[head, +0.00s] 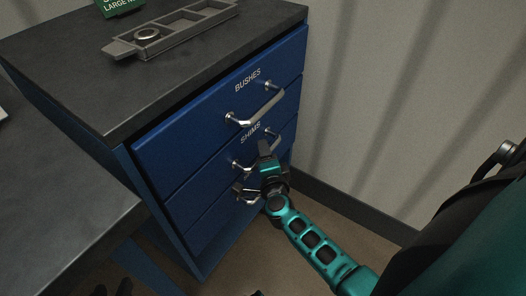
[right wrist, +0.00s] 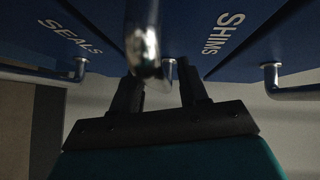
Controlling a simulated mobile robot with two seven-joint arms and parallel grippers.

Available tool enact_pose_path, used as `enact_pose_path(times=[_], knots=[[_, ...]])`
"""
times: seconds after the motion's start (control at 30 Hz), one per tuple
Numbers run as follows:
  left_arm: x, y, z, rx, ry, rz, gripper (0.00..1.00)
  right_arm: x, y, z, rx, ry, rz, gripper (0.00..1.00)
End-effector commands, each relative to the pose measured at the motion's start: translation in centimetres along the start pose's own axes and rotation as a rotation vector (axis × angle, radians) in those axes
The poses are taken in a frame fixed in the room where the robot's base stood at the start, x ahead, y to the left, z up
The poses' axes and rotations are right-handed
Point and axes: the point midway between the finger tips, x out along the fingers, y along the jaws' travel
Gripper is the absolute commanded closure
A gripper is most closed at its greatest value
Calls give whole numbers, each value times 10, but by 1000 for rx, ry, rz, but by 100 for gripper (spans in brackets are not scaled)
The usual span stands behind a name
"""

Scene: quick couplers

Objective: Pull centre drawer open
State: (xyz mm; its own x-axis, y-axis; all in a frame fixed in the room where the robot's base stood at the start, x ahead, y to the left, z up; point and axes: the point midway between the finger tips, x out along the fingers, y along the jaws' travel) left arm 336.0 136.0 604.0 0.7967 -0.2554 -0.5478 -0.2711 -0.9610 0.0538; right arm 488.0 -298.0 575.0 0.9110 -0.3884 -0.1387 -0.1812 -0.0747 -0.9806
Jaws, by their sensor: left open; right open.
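A blue cabinet (head: 205,140) has stacked drawers with silver bar handles. The centre drawer, labelled SHIMS (head: 250,132), looks closed, and its label (right wrist: 223,33) shows in the right wrist view. My right gripper (head: 265,152) is open in front of this drawer and hides part of its handle (head: 240,165). In the right wrist view, the handle (right wrist: 146,45) lines up between the spread fingers (right wrist: 160,92); neither finger is seen clamped on it. Dark fingertips at the lower left edge seem to be my left gripper (head: 113,289), open, empty and well away from the cabinet.
The BUSHES drawer handle (head: 258,108) is above and the SEALS drawer handle (right wrist: 80,69) below. A grey tray with a ring (head: 147,34) and a green sign (head: 120,6) are on the cabinet top. A dark bench (head: 60,215) stands at left; a wall (head: 400,90) at right.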

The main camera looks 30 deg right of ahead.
Motion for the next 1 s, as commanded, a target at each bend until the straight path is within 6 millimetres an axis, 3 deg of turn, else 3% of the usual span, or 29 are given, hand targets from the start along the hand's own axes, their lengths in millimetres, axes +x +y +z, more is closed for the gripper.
enact_pose_path(times=[0.17,0.6,1.0], knots=[[0,0,1,0,-2,0,57,0,0,0,0,0,0,57],[1,-1,3,1,-7,-2,57,0,0,0,0,0,0,99],[1,-2,3,3,-8,-4,57,0,0,0,0,0,0,100]])
